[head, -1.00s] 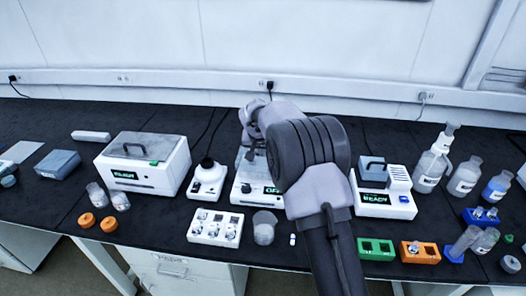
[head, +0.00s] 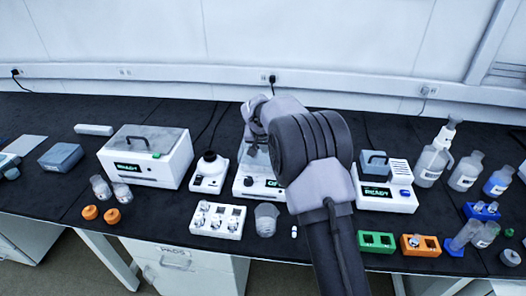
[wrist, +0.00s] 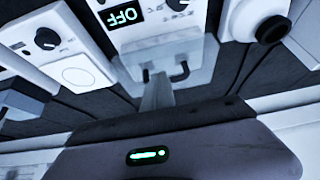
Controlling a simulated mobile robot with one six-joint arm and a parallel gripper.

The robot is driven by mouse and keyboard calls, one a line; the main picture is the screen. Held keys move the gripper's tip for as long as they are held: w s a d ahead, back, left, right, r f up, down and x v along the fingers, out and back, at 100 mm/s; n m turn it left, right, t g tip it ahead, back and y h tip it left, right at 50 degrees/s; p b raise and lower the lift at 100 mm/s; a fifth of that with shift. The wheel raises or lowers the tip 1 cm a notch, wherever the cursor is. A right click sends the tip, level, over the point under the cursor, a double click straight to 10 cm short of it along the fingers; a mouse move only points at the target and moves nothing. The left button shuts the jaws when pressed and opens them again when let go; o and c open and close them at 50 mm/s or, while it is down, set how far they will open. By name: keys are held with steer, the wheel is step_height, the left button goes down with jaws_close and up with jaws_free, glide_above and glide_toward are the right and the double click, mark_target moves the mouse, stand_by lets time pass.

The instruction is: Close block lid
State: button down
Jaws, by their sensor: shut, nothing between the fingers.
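A white block unit with an OFF display (head: 275,183) stands at mid-bench, partly behind my arm. In the wrist view the same unit (wrist: 150,38) is at the top, upside down. A see-through grey lid (wrist: 203,62) with a black handle (wrist: 181,72) shows at its back edge and looks raised, though its exact angle is hard to judge. My gripper (wrist: 156,80) is shut and empty, with its tips close beside the handle; I cannot tell whether they touch it. In the head view my gripper (head: 250,145) is over the back of the unit, hiding part of the lid.
A white mixer (head: 210,173) stands just left of the unit. A READY unit with a grey block (head: 375,163) stands to the right. A vial rack (head: 216,220) and a beaker (head: 266,220) stand in front. A knobbed device (wrist: 62,50) is close by in the wrist view.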

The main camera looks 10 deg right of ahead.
step_height(320, 180, up, 4)
steer(key=p, duration=0.2)
steer(key=s+a+f, duration=0.2)
steer(key=s+a, duration=0.1)
steer(key=s, duration=0.6)
steer(key=s+d+r+m, duration=0.1)
steer(key=s+d+r, duration=0.1)
steer(key=s+r, duration=1.05)
steer(key=s+a+r+y, duration=0.1)
steer(key=s+y, duration=0.1)
steer(key=s, duration=1)
steer(key=s+a+r+y, duration=0.1)
steer(key=s+a+r, duration=0.1)
steer(key=s, duration=1)
steer(key=shift+s+a+r+y+b, duration=0.15)
steer(key=shift+s+r+y+b, duration=0.15)
steer(key=shift+s+y+b, duration=0.1)
